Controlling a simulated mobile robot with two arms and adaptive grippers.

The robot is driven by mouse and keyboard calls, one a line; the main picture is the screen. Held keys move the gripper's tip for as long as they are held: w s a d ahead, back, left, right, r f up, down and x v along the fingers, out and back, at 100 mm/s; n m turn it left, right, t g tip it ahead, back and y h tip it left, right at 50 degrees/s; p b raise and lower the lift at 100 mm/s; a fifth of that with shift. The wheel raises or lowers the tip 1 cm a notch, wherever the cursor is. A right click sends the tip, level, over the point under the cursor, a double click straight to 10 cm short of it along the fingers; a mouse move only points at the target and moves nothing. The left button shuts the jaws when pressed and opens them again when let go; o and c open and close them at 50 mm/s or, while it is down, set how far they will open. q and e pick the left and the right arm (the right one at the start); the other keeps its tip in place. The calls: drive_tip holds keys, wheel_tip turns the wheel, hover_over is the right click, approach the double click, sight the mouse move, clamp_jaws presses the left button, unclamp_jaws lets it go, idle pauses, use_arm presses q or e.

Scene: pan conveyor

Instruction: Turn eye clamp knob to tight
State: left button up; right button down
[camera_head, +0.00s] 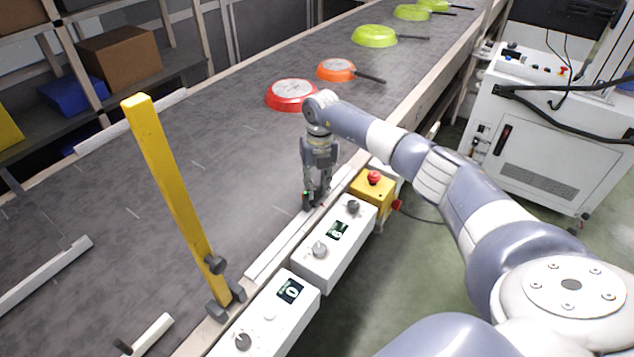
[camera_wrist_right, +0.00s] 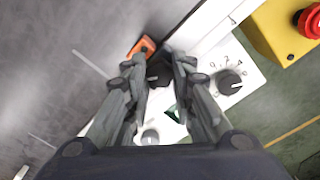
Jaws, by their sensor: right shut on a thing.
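My right gripper (camera_head: 316,201) reaches down to the conveyor's near rail, just behind the white control boxes. In the right wrist view its fingertips (camera_wrist_right: 159,68) are closed around a dark knob (camera_wrist_right: 158,75), which I take to be the eye clamp knob. A small orange and dark part (camera_wrist_right: 140,47), likely the eye, sits right beside the knob. In the head view the fingers mostly hide the knob, and its tight or loose marking cannot be read. My left gripper is not in view.
White control boxes (camera_head: 318,273) with knobs and displays line the near rail. A yellow emergency-stop box (camera_head: 371,190) stands to the right of the gripper. A yellow bar (camera_head: 170,180) rises over the belt at left. Red (camera_head: 291,95), orange (camera_head: 336,70) and green (camera_head: 374,36) pans lie farther up the belt.

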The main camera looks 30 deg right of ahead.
sight(318, 190)
drive_tip(key=m+p, duration=0.2)
drive_tip(key=m, duration=0.3)
drive_tip(key=shift+r+m, duration=0.1)
drive_tip(key=shift+m, duration=0.2)
drive_tip(key=shift+m+p, duration=0.8)
drive_tip(key=shift+m, duration=1.3)
drive_tip(key=c, duration=1.3)
unclamp_jaws()
drive_tip(key=r, duration=1.1)
drive_tip(key=shift+s+r, duration=0.25)
drive_tip(key=shift+r, duration=0.15)
